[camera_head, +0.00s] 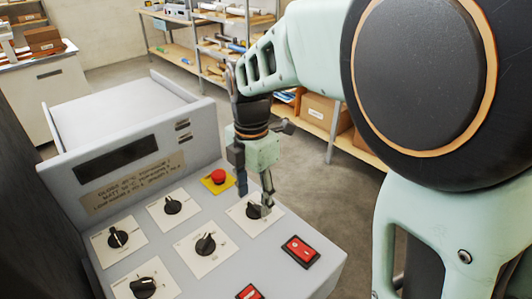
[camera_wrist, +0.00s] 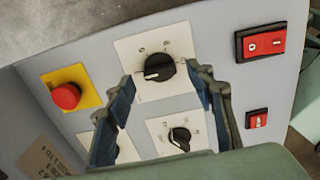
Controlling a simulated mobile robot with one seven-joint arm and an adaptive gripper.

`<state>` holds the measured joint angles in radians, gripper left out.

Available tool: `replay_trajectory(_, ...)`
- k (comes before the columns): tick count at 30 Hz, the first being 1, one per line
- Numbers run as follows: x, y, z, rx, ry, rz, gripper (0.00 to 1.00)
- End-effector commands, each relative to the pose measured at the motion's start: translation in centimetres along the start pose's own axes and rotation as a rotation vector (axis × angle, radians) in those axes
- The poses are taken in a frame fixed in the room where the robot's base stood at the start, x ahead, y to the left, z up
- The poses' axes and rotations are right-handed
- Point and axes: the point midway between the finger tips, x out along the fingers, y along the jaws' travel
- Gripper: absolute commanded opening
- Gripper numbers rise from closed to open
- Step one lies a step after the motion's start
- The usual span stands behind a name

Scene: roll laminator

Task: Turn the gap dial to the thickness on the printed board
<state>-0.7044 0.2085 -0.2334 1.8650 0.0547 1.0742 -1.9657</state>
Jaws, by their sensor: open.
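My gripper (camera_head: 254,192) points down over the control panel, open around the upper right dial. In the wrist view my gripper's fingers (camera_wrist: 163,82) stand on either side of this black dial (camera_wrist: 158,70). Contact cannot be told. Its white mark points left on a white plate; the scale is too small to read. In the head view the fingers partly hide this dial (camera_head: 254,211). The printed board (camera_head: 132,182) is a tan plate on the upright face, its text mostly illegible. Which dial is the gap dial cannot be read.
Other black dials stand close by, including one (camera_head: 206,244) in front and one (camera_head: 173,205) to the left. A red button (camera_head: 218,176) on a yellow plate is beside the gripper. Red rocker switches (camera_head: 300,251) sit near the right edge. Shelves (camera_head: 315,115) stand behind.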

Motion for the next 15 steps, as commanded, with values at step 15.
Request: replay_trajectory(15, 1.7, 0.0, 0.0, 0.002, 0.0, 0.0, 0.46)
